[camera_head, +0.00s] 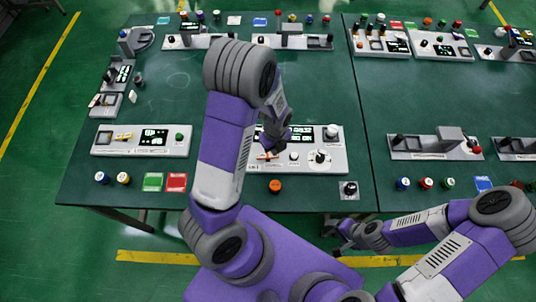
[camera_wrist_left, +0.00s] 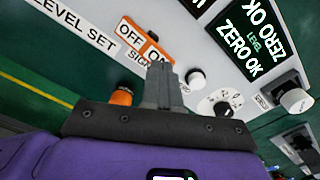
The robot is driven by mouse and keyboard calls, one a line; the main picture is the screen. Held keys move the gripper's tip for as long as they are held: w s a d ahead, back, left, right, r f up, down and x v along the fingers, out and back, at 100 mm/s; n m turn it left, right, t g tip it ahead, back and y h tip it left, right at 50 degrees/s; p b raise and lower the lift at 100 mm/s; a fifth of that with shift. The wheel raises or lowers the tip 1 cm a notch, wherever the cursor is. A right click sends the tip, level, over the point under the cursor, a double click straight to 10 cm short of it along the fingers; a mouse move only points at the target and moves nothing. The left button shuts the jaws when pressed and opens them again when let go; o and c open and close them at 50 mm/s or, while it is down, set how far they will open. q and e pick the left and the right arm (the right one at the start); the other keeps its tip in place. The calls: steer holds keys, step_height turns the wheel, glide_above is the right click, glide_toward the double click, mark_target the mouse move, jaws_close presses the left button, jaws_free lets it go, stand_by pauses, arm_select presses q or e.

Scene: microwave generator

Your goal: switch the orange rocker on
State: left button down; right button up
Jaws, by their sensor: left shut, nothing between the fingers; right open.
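The orange rocker (camera_wrist_left: 143,41) is on a pale panel in the left wrist view, with OFF and ON marked on it. In the head view the rocker (camera_head: 266,155) shows small beside my left gripper, on the front middle panel (camera_head: 330,165). My left gripper (camera_wrist_left: 160,72) is shut and empty. Its fingertips appear close to the ON end and hide part of it; I cannot tell whether they touch. In the head view my left gripper (camera_head: 270,146) is over that panel, partly behind my arm. My right gripper (camera_head: 345,238) is open and empty, off the table's front edge.
A white knob (camera_wrist_left: 195,78) and a round dial (camera_wrist_left: 220,103) are near the rocker. An orange button (camera_head: 275,186) stands in front of the panel. Other panels line the green table (camera_head: 165,75); its middle left is clear.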

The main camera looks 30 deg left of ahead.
arm_select(q)
steer(key=shift+f+b, duration=1.05)
steer(key=shift+f, duration=0.15)
stand_by(0.7)
steer(key=shift+r, duration=0.1)
steer(key=shift+r+p, duration=2.85)
steer(key=shift+r, duration=0.7)
steer(key=shift+f, duration=0.1)
